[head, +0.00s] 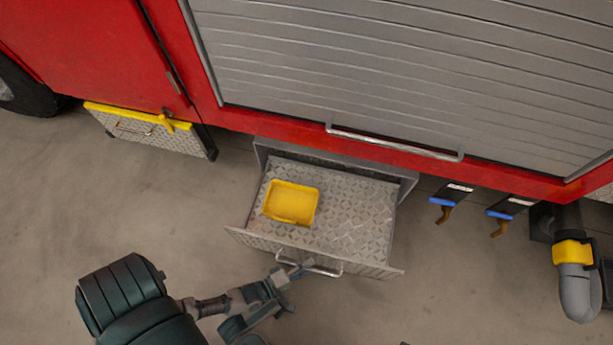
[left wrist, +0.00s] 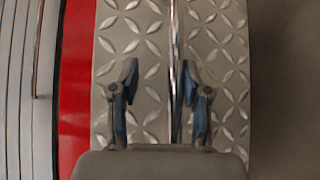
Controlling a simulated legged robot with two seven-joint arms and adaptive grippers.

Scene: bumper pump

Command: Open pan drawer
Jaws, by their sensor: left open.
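The pan drawer (head: 350,215) is a diamond-plate metal drawer under the red truck body, and it stands pulled out. A silver bar handle (head: 312,266) is on its front panel. My left gripper (head: 293,273) is at the left part of this handle. In the left wrist view my left gripper (left wrist: 159,75) is open, its two fingers apart over diamond plate. A thin silver bar or edge (left wrist: 175,50) runs between the fingers, close to the right one. Whether a finger touches it is unclear. My right gripper is not in view.
A yellow pan (head: 291,203) lies in the drawer. A yellow-topped step box (head: 150,130) is at left. Valve levers with blue parts (head: 444,204) and a grey pipe with a yellow band (head: 575,270) are at right. The concrete floor before the drawer is clear.

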